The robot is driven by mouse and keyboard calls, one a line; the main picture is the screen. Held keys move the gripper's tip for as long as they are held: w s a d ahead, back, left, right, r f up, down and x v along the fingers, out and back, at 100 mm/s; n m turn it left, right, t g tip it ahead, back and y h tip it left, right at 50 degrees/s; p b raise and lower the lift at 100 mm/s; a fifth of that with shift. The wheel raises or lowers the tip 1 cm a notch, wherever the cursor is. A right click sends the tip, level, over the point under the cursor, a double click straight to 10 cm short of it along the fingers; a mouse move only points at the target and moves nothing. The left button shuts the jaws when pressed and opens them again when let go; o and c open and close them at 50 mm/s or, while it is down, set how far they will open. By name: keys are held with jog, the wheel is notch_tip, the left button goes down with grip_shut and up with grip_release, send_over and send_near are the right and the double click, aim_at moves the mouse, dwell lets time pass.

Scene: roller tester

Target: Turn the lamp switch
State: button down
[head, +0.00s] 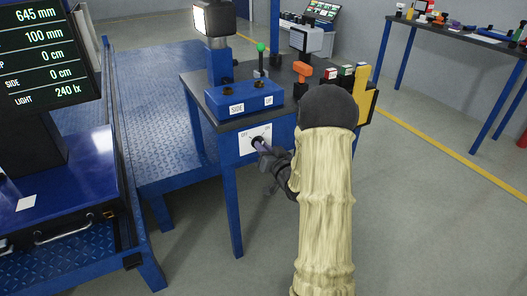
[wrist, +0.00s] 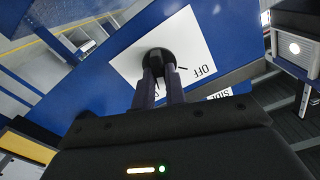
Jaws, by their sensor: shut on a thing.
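The lamp switch is a round black knob (wrist: 158,56) on a white plate (wrist: 190,38) marked OFF. In the head view the plate (head: 247,136) is on the blue front edge of the dark-topped table. My gripper (wrist: 158,72) reaches the switch from the front, its two fingers shut on the knob from both sides. In the head view my gripper (head: 260,145) partly covers the knob. The knob's pointer is hard to make out. The lamp (head: 213,18) above the table is lit.
A blue box (head: 243,100) labelled SIDE and UP, a green-topped lever (head: 261,52) and an orange-handled part (head: 302,72) are on the table above the switch. A display (head: 50,50) at the left reads LIGHT 240 lx. The floor in front is clear.

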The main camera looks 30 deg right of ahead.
jog(key=shift+a+f+n+b, duration=0.1)
jog(key=shift+n+b, duration=2.1)
jog(key=shift+n, duration=1.05)
jog(key=shift+a+f+n+b, duration=0.1)
jog(key=shift+n+b, duration=2.1)
jog(key=shift+n, duration=1.05)
jog(key=c, duration=1.4)
grip_release()
jog(key=shift+r, duration=0.1)
jog(key=shift+c, duration=0.2)
jog(key=shift+s, duration=0.15)
